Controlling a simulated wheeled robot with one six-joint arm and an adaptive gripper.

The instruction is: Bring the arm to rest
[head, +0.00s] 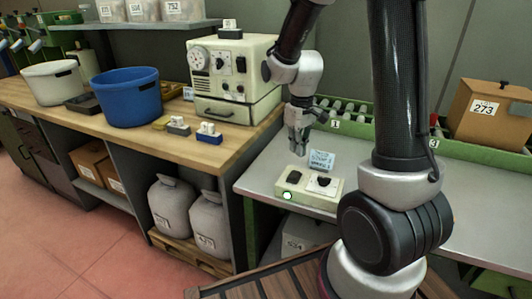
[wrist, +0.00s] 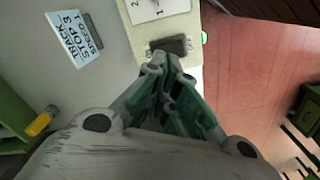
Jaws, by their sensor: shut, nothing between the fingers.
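My gripper (head: 299,153) hangs from my arm above the metal bench (head: 262,183), pointing down, its fingers together and empty. It stands above and behind a cream control box (head: 310,199) with two dark switches and a lit green lamp (head: 287,195). In the wrist view the fingers (wrist: 172,62) are closed near the box's dark rocker switch (wrist: 170,45); I cannot tell whether they touch it. The lamp also shows at the wrist view's edge (wrist: 204,38). A card (wrist: 75,40) beside the box reads "TRACK 3 STOP 2 SPEED 1".
A green-framed roller track (head: 348,112) runs behind the bench, with a cardboard box (head: 488,112) marked 273 at right. At left, a wooden counter (head: 165,147) holds a cream machine (head: 232,75), a blue tub (head: 128,98) and a white tub (head: 53,82). Sacks (head: 208,225) stand below.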

